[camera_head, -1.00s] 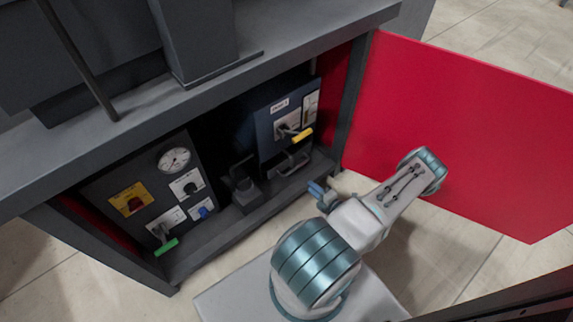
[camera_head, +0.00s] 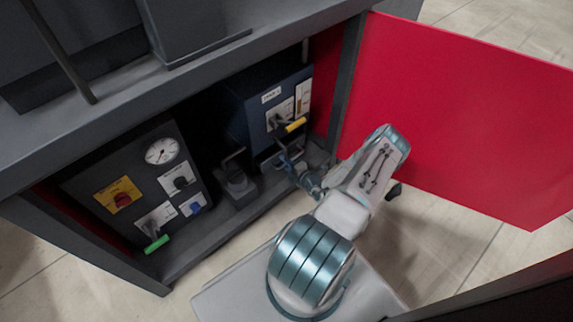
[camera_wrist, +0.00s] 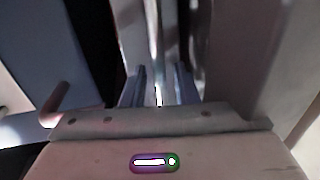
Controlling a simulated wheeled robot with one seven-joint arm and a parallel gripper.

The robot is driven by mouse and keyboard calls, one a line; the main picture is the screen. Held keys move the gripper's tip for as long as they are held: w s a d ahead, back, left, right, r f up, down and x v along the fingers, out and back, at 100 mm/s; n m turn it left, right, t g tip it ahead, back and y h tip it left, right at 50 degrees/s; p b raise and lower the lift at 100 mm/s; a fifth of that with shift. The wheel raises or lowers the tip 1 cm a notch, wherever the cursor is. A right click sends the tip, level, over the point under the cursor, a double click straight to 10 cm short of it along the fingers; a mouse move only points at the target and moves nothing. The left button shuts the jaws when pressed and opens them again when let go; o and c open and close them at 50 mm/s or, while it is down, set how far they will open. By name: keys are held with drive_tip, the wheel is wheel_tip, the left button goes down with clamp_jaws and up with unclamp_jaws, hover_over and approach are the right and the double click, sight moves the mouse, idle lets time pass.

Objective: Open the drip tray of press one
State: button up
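Press one is the dark blue unit (camera_head: 264,118) at the right inside the cabinet, with a small label plate (camera_head: 271,95) and a yellow-handled lever (camera_head: 296,125) on its front. The drip tray (camera_head: 267,158) is low on this unit, under the lever, and appears shut. Its handle is largely hidden by my gripper. My gripper (camera_head: 284,160) is at the tray front. In the wrist view its two fingers (camera_wrist: 160,88) stand apart, with a bright strip showing between them. Whether the tray handle lies between the fingers cannot be told.
A red cabinet door (camera_head: 460,120) stands open at the right of my arm. A dark block with a bent handle (camera_head: 236,180) stands left of the tray. A panel with a gauge (camera_head: 162,151), a yellow plate (camera_head: 118,194) and a green lever (camera_head: 156,244) is further left.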

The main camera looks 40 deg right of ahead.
clamp_jaws()
drive_tip(key=f+p+v, duration=0.1)
drive_tip(key=f+v, duration=0.1)
drive_tip(key=v, duration=0.9)
drive_tip(key=shift+s, duration=0.55)
drive_tip(key=shift+f, duration=0.1)
unclamp_jaws()
drive_tip(key=p+v, duration=0.3)
drive_tip(key=v, duration=1)
drive_tip(key=shift+s, duration=0.35)
